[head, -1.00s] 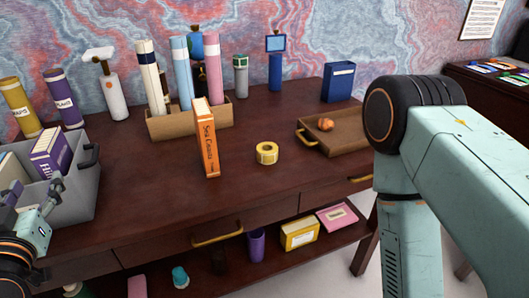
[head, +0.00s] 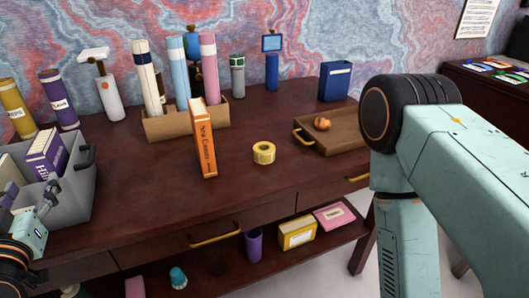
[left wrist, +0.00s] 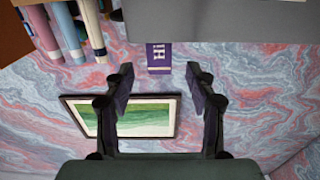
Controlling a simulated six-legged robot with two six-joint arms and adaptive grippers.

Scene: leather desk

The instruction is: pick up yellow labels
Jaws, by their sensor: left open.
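The yellow labels (head: 264,153) are a small roll lying on the dark desk top, right of an upright orange book and left of a brown tray. My left gripper (head: 28,195) is at the left edge of the head view, beside the grey bin, far from the roll. In the left wrist view its fingers (left wrist: 160,78) are apart with nothing between them; the roll does not show there. My right arm fills the right side of the head view, but its gripper is out of view.
The orange book (head: 203,140) stands near the roll. The grey bin (head: 75,195) holds books at left. A cardboard box (head: 185,124) with tall tubes stands behind. The brown tray (head: 345,140) holds a small orange object. Bare desk lies in front of the roll.

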